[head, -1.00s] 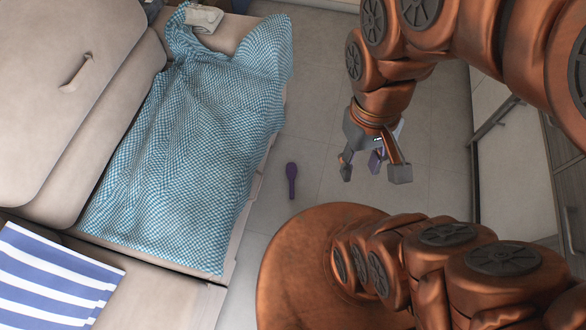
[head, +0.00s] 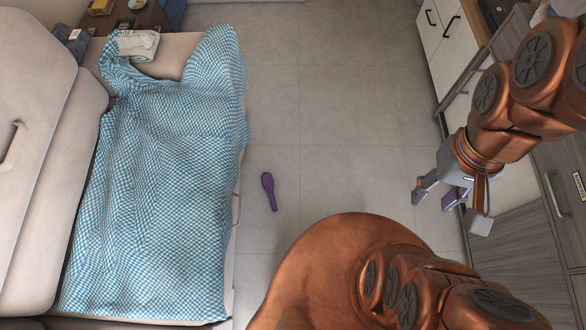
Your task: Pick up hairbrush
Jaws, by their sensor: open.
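A purple hairbrush (head: 269,191) lies flat on the grey tiled floor in the head view, just right of the sofa. Its wider head points away from me and its handle toward me. My gripper (head: 447,207) hangs at the right of the view, well to the right of the hairbrush and apart from it. Its fingers are spread and nothing shows between them.
A sofa (head: 35,225) covered by a blue checked blanket (head: 165,180) fills the left side. A wooden table (head: 150,14) stands at the far left. Grey and white cabinets (head: 520,250) line the right.

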